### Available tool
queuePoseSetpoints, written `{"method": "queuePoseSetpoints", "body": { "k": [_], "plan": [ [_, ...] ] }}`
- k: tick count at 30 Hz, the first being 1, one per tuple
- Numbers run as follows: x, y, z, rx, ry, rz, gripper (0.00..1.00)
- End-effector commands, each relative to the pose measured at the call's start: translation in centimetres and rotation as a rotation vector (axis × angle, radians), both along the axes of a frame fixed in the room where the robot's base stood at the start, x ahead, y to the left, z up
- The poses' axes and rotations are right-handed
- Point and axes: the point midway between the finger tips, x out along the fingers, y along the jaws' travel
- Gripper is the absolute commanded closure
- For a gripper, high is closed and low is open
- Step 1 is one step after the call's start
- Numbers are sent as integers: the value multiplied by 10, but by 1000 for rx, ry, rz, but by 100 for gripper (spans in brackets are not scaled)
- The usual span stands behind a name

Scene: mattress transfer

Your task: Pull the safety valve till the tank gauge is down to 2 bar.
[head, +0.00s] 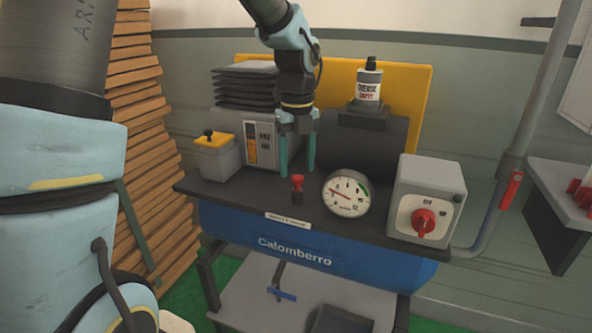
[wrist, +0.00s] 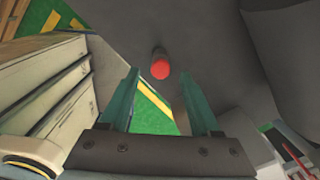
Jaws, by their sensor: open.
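The safety valve (head: 297,188) is a small upright piece with a red cap on a dark base, at the front of the dark top plate of the blue tank (head: 300,249). In the wrist view its red cap (wrist: 160,69) shows just beyond the fingertips, roughly centred between them. My gripper (head: 297,170) points down with its two teal fingers apart and nothing between them; the tips look above or behind the cap, and I cannot tell the exact depth. The round tank gauge (head: 346,193) stands right of the valve. Its red needle points left and slightly up; the numbers are too small to read.
A grey switch box (head: 428,200) with a red knob stands right of the gauge. A finned compressor block (head: 243,118) and a yellow-lidded box (head: 215,155) stand left of my gripper. A labelled bottle (head: 369,83) sits on the dark cylinder behind. A pipe runs down the right.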

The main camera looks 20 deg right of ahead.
Motion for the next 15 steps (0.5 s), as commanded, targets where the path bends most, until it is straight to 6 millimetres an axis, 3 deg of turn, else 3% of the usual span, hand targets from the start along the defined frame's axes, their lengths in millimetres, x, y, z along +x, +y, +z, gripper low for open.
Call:
{"method": "queuePoseSetpoints", "body": {
  "k": [6, 15],
  "plan": [
    [0, 0, -21, 1, 1, 0, 36],
    [0, 0, -24, 0, -1, 0, 36]
  ]
}}
